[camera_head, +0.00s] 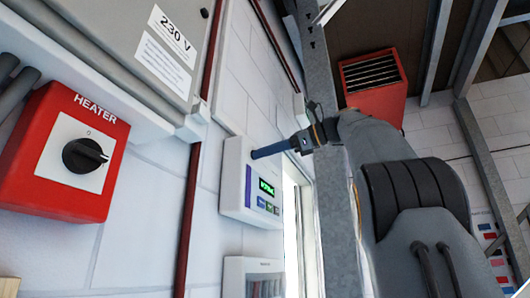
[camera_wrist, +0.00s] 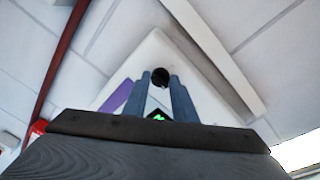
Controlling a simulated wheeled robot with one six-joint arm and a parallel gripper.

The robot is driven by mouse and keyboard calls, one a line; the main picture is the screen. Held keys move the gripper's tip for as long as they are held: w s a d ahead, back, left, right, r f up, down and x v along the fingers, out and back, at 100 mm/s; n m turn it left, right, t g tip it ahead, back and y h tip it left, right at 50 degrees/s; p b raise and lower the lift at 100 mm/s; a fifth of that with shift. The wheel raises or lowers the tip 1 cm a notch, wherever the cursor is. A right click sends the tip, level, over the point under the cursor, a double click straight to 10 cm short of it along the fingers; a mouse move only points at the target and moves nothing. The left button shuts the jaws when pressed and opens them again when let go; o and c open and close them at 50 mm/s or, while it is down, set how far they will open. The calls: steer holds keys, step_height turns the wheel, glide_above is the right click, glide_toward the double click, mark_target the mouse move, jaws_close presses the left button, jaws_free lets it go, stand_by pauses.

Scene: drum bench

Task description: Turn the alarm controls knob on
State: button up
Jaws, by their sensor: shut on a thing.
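The alarm controls panel (camera_head: 235,185) is a white wall box with a small lit green display (camera_head: 266,187) and small buttons below it. My gripper (camera_head: 254,154) reaches in from the right, its blue fingers at the upper part of the panel's face. In the wrist view, a round black knob (camera_wrist: 160,74) sits between the two fingertips, and my gripper is shut on it. The knob's pointer mark and turned position cannot be made out. In the head view the fingers hide the knob. The panel (camera_wrist: 150,48) also shows behind the fingers in the wrist view.
A red heater box (camera_head: 50,195) with its own black knob (camera_head: 85,155) is at the left. A grey 230 V cabinet (camera_head: 120,35) hangs above it. A metal post (camera_head: 330,190) stands right of the panel. Another white box (camera_head: 235,275) is below the panel.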

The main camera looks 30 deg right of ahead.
steer(key=shift+r+m, duration=0.1)
steer(key=shift+m, duration=0.2)
steer(key=o, duration=1)
steer(key=v, duration=0.7)
steer(key=shift+s+d, duration=0.3)
